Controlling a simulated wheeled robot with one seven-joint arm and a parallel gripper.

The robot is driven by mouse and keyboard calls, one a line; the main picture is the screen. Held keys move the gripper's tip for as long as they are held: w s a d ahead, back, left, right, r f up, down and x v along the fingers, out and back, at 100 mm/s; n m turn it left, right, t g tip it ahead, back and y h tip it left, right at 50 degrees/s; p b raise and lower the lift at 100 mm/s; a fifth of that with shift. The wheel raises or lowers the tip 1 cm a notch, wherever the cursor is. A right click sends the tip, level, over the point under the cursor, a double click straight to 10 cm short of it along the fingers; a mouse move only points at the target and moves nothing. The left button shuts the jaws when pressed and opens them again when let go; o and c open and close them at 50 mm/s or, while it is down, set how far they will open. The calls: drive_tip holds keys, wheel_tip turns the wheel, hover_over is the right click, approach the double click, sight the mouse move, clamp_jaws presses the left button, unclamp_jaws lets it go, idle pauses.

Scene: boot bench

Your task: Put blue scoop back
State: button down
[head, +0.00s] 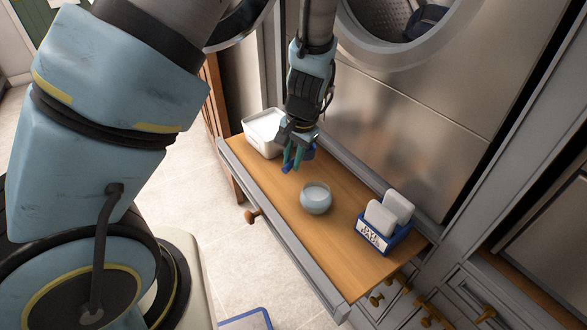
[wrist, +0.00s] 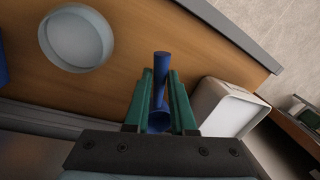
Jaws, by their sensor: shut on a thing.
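The blue scoop (wrist: 161,68) is between the green fingers of my gripper (wrist: 160,80) in the wrist view. Its straight handle points away from my gripper and its round cup is between the fingers. In the head view the blue scoop (head: 286,168) shows partly behind the fingers of my gripper (head: 294,155), above the wooden bench top. A white open tub (head: 261,143) with white contents stands just behind and left of my gripper. It also shows to the right of the fingers in the wrist view (wrist: 228,108).
A pale round cup (head: 315,198) stands mid-bench on the wooden board (head: 338,236). A blue labelled holder (head: 372,238) with two white blocks stands at the right end. A steel machine front rises behind the bench. Wood between cup and holder is clear.

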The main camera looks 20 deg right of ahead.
drive_tip(key=shift+f, duration=2)
drive_tip(key=shift+f, duration=0.15)
drive_tip(key=c, duration=0.8)
unclamp_jaws()
drive_tip(key=shift+o, duration=0.2)
wheel_tip(320, 180, up, 12)
drive_tip(key=s+b, duration=0.1)
drive_tip(key=s, duration=0.1)
drive_tip(key=shift+d, duration=0.45)
drive_tip(key=a+r+n, duration=0.2)
drive_tip(key=a+n, duration=0.1)
drive_tip(key=a, duration=0.6)
drive_tip(key=w+a+r+n, duration=0.1)
drive_tip(key=a+r+n, duration=0.1)
drive_tip(key=a, duration=0.8)
drive_tip(key=w+a+r+n+h, duration=0.1)
drive_tip(key=a+n, duration=0.4)
drive_tip(key=a, duration=0.5)
drive_tip(key=shift+w+r, duration=0.15)
drive_tip(key=shift+r, duration=0.75)
